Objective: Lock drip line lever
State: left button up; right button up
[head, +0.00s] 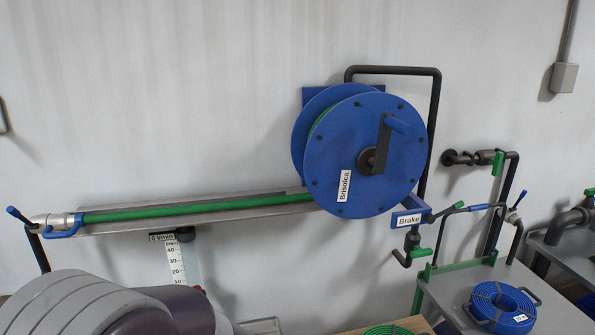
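A green drip line (200,209) runs along a grey metal trough from the blue reel (365,155) to a silver coupling (52,221) at the far left. A small lever with a blue grip (18,215) sticks up and to the left from this coupling. A blue curved handle (66,232) sits under and beside the coupling. I cannot tell whether the lever is locked. Part of my own arm fills the lower left, below the coupling. Neither gripper shows in the head view.
A blue bracket labelled Brake (409,219) hangs below the reel. Pipes with green handles stand at right. A grey table (448,289) holds a blue hose coil (502,306). A marked gauge (176,266) hangs below the trough. The wall above the trough is clear.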

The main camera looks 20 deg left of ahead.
aim_at(14, 212)
jog(key=u, duration=2.15)
